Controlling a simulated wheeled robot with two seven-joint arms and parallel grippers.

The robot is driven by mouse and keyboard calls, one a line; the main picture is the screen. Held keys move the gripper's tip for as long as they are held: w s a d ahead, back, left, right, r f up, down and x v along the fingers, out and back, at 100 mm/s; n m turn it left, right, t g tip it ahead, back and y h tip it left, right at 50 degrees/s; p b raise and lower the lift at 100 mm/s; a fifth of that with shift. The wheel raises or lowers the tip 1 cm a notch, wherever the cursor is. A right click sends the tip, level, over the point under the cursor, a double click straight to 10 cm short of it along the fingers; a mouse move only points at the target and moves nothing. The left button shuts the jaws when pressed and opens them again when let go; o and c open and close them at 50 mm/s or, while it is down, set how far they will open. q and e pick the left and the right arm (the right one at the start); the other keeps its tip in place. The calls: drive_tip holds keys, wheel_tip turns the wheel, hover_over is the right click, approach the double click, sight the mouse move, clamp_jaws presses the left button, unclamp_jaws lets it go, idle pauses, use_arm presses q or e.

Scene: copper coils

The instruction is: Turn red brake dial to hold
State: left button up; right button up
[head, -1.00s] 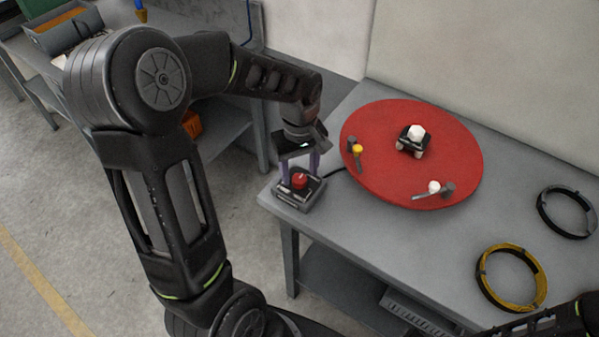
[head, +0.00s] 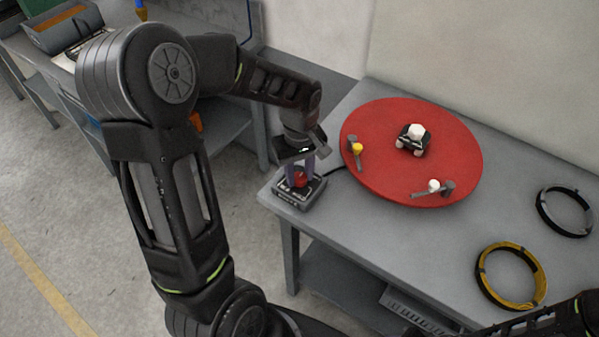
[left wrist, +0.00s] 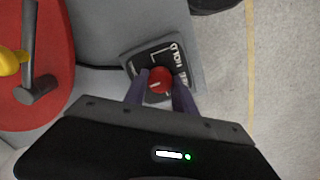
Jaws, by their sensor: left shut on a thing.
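The red brake dial (head: 299,180) sits on a dark grey box (head: 313,197) at the near left corner of the table. My left gripper (head: 300,181) points down over the box and is shut on the dial. In the left wrist view the dial (left wrist: 158,82) lies between the two purple fingers, with a white mark on its face. The box's panel (left wrist: 150,58) carries white lettering, including "HOLD", partly covered by the fingers. A dark link at the lower right edge of the head view is mine. My right gripper does not show.
A large red disc (head: 385,180) with several small fittings lies beside the box. A black coil (head: 541,211) and a yellow coil (head: 481,283) lie to the right. A black cable runs from the box toward the disc. A wall stands behind the table.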

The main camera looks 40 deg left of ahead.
use_arm(q)
clamp_jaws()
drive_tip(key=shift+m, duration=0.3)
drive_tip(key=m+b, duration=0.1)
drive_tip(key=m, duration=0.1)
drive_tip(key=shift+m, duration=0.3)
drive_tip(key=m+b, duration=0.1)
drive_tip(key=m, duration=1.3)
drive_tip(key=shift+m+b, duration=0.3)
drive_tip(key=o, duration=1)
unclamp_jaws()
